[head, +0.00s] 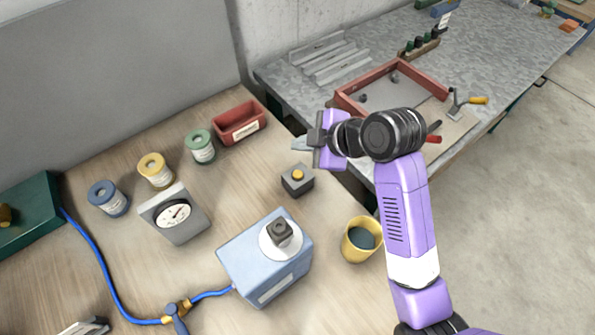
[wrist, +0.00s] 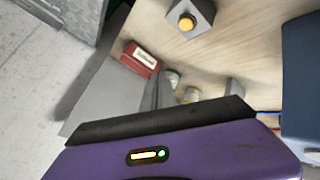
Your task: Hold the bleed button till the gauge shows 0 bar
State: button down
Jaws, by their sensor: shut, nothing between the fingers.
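The bleed button is a yellow cap (head: 298,175) on a small dark grey box (head: 297,184) on the wooden bench. In the wrist view the yellow button (wrist: 187,22) shows near the top edge, with nothing on it. The gauge (head: 173,213) has a round white dial on a grey stand at left centre. Its needle points to the upper right; the scale is too small to read. My gripper (head: 302,144) is shut and empty. It appears behind the button box in the head view, apart from the button.
A blue box (head: 240,262) with a round white top stands in front of the button. A yellow cup (head: 347,240) is to its right. Several spools and a red bin (head: 240,134) stand behind. A blue hose (head: 95,255) crosses the left. A grey metal table (head: 290,75) adjoins the bench.

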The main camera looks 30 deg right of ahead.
jog(key=shift+f, duration=0.1)
jog(key=b, duration=0.5)
send_over(301, 176)
notch_tip(301, 176, down, 7)
jog(key=shift+r, duration=0.15)
jog(key=shift+f+b, duration=0.45)
jog(key=shift+f, duration=0.55)
dwell(0.9)
jog(key=shift+f, duration=0.35)
jog(key=shift+f+b, duration=0.45)
jog(key=shift+f, duration=0.05)
dwell(1.9)
